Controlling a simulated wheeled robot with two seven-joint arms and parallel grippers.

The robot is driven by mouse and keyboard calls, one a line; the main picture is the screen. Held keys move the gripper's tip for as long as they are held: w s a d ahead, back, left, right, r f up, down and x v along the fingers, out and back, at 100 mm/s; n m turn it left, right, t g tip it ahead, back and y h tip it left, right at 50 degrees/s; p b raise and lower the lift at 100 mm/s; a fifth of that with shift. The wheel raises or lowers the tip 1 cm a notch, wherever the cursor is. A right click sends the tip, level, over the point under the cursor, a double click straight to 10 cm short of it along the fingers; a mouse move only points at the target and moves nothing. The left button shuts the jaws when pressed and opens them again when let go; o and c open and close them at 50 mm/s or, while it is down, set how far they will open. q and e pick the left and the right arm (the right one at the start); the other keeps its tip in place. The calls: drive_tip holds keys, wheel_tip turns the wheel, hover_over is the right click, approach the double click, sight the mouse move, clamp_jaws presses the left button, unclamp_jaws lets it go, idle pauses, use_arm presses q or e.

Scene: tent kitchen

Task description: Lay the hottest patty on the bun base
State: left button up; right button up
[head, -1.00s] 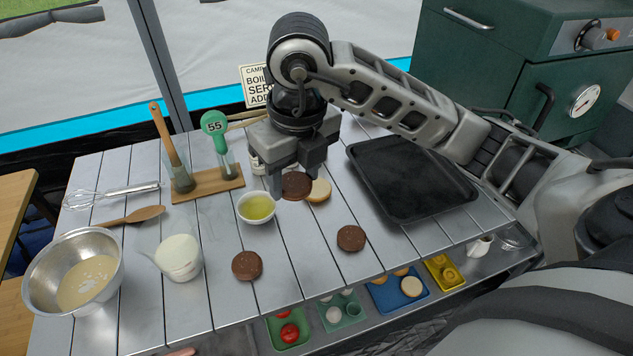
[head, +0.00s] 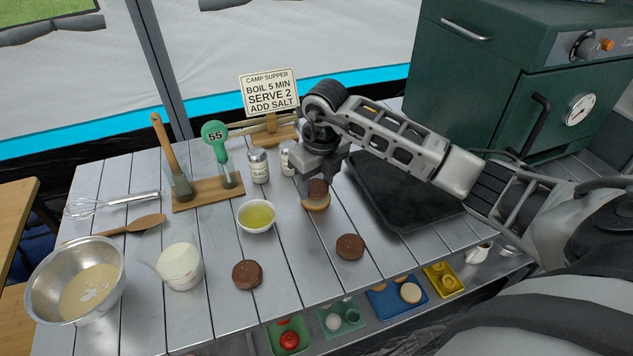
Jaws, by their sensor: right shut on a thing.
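My right gripper (head: 318,178) is shut on a dark brown patty (head: 317,188). It holds the patty at the pale bun base (head: 317,204), overlapping its far part in the picture. I cannot tell whether the patty touches the bun or is just above it. Two more brown patties lie on the table, one at the front left (head: 247,275) and one to the right (head: 350,247). A green thermometer (head: 214,134) showing 55 stands in a wooden holder. My left gripper is out of view.
A bowl of yellow liquid (head: 257,216) is left of the bun. Salt and pepper shakers (head: 259,166) stand behind. A black tray (head: 405,195) lies right, partly under my arm. A measuring jug (head: 178,265) and steel bowl (head: 75,282) stand front left.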

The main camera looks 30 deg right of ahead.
drive_tip(key=shift+f, duration=0.5)
drive_tip(key=shift+f, duration=0.1)
drive_tip(key=shift+f, duration=0.15)
drive_tip(key=o, duration=1)
drive_tip(key=shift+c, duration=0.2)
drive_tip(key=shift+r, duration=0.2)
